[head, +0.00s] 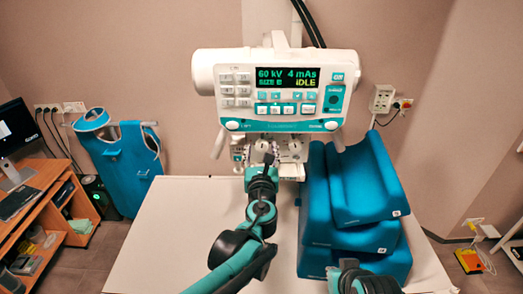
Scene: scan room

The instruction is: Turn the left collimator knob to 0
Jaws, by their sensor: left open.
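The collimator (290,170) hangs below the white and teal X-ray control panel (284,110). Two small round dials show on its front. The right knob (294,147) is in plain view. The left knob (262,146) is partly hidden behind my left gripper. My left gripper (269,158) is open, with its fingertips right at the left knob; I cannot tell if they touch it. The knob's setting is too small to read. The panel display (287,77) reads 60 kV, 4 mAs and IDLE, with a size line that is hard to read.
A white table (160,240) spreads below. Blue foam cushions (365,185) are stacked on its right side. A part of my right arm shows at the bottom edge. A blue apron (122,160) hangs at left, near a wooden desk (35,225).

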